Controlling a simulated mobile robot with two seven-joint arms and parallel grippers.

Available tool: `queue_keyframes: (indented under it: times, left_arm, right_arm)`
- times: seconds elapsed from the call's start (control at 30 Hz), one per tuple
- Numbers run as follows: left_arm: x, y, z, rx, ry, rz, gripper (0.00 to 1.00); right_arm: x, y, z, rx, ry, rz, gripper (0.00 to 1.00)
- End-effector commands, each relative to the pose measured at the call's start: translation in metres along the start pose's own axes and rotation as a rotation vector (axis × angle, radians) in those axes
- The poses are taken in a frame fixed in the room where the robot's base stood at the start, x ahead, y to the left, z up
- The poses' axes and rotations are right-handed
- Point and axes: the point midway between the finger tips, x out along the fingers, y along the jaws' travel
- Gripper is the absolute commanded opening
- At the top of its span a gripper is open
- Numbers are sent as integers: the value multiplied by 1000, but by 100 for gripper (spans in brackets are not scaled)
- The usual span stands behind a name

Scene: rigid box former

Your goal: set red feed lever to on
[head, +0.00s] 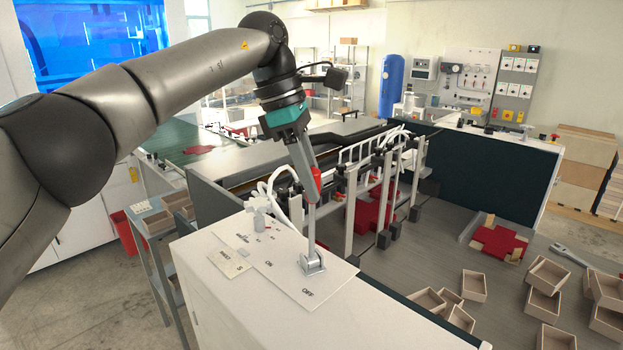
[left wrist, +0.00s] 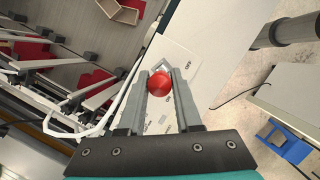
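The red feed lever has a red knob (head: 317,178) on a grey rod, rising from a hinged metal base (head: 313,263). The base sits on a white panel (head: 285,268) marked ON and OFF. The rod stands close to upright in the head view; I cannot tell exactly how far it leans toward either mark. My left gripper (head: 314,190) reaches down to the knob from above left. In the left wrist view the red knob (left wrist: 159,83) fills the gap between the two fingers, which look closed on it. My right gripper is not in view.
A white valve handle (head: 260,208) stands on the same cabinet, left of the lever. A row of metal posts and rails (head: 385,185) is close behind the lever. Several small open boxes (head: 545,275) lie on the grey surface to the right.

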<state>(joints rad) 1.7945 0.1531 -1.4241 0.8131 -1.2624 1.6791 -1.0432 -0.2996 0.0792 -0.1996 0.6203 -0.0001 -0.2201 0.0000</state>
Motion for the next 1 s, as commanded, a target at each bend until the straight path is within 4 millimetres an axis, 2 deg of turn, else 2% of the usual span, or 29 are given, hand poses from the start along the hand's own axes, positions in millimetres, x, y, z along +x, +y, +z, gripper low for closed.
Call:
queue_keyframes:
  times: [0.03, 0.2, 0.23, 0.57, 0.9, 1.0]
  left_arm:
    - [0, 0, 0, 0, 0, 0, 40]
    - [0, 0, 0, -1, 2, -1, 59]
    - [0, 0, 0, -1, 2, -1, 60]
    - [-4, 0, 0, -1, 3, 0, 60]
    - [-52, 0, 0, -4, 2, 1, 60]
    - [-59, 1, 0, -3, 3, 0, 60]
  right_arm:
    - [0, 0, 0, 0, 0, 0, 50]
    - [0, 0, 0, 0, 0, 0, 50]
    - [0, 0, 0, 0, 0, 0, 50]
    - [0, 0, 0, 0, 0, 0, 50]
    - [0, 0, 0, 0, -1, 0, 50]
    - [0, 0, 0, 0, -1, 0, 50]
